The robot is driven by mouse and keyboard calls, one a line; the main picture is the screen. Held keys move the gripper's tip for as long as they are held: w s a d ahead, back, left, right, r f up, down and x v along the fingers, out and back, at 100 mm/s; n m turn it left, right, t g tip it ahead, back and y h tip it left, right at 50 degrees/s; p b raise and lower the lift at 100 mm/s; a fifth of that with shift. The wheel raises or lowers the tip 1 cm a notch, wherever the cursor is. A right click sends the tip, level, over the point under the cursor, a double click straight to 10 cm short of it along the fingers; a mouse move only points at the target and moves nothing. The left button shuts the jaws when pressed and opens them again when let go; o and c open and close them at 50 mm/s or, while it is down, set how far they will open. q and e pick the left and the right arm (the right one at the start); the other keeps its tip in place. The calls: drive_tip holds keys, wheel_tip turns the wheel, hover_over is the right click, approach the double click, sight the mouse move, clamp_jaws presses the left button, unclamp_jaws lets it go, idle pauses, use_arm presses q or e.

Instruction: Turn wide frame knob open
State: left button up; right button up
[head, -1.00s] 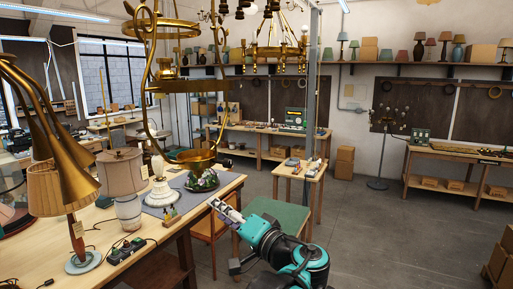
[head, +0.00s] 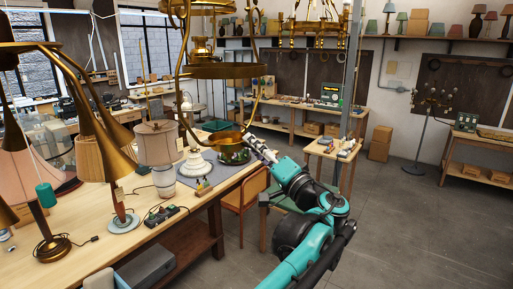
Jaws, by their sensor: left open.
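A large brass hanging frame (head: 222,71) fills the upper middle of the head view, with curved side arms and a brass cup (head: 222,141) at its bottom. I cannot pick out a separate wide frame knob on it. My left gripper (head: 251,142) is at the right side of the cup, pointing up and left. It looks small, and its jaws are open with nothing seen between them. I cannot tell whether it touches the brass. My right gripper is not in view.
A wooden bench (head: 95,241) at left carries a shaded lamp (head: 157,145), a white lamp base (head: 195,166) and a brass lamp (head: 50,245). A wooden chair (head: 247,190) stands beside it. The floor (head: 420,235) at right is clear.

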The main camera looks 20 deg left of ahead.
use_arm(q)
drive_tip(key=shift+d, duration=0.15)
clamp_jaws()
drive_tip(key=shift+m, duration=0.4)
drive_tip(key=m+h+p, duration=0.1)
drive_tip(key=m, duration=0.2)
drive_tip(key=shift+r+h+p, duration=0.1)
drive_tip(key=shift+h+p, duration=0.2)
drive_tip(key=m+h+p, duration=0.1)
drive_tip(key=m, duration=0.1)
drive_tip(key=m+g+p, duration=0.1)
drive_tip(key=m, duration=0.2)
drive_tip(key=shift+h, duration=0.4)
drive_tip(key=m+g+p, duration=0.1)
drive_tip(key=m+p, duration=0.1)
drive_tip(key=m, duration=0.2)
drive_tip(key=shift+g+h, duration=0.3)
drive_tip(key=shift+g, duration=0.1)
drive_tip(key=shift+m+g+p, duration=0.75)
drive_tip(key=shift+m+g, duration=0.15)
drive_tip(key=shift+m, duration=0.7)
